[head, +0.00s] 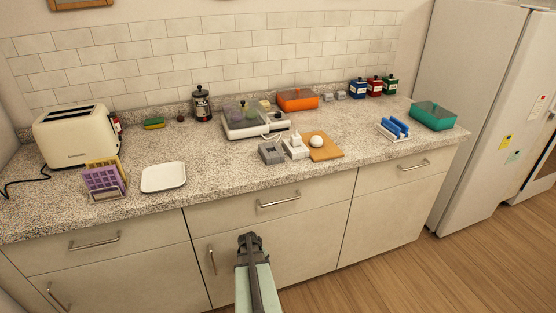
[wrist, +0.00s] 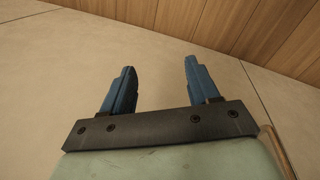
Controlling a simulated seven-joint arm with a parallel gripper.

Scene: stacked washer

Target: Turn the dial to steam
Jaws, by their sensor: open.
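A low white-and-grey appliance (head: 238,125) sits in the middle of the counter, with a clear lid and dark and green items in it. It is the likeliest thing to carry the dial, but no dial or steam mark can be made out at this size. My gripper (head: 249,238) is in front of the cabinets, below the counter edge and well away from the appliance. In the wrist view my gripper (wrist: 158,64) has its two blue fingers apart with nothing between them; neither appliance nor dial shows there.
In front of the appliance are small grey-and-white blocks (head: 272,152) and a wooden board (head: 326,153) with a white round item. A white tray (head: 163,177), toaster (head: 77,135), orange box (head: 297,99) and green box (head: 433,116) stand around. Drawer handles (head: 280,200) protrude below the counter.

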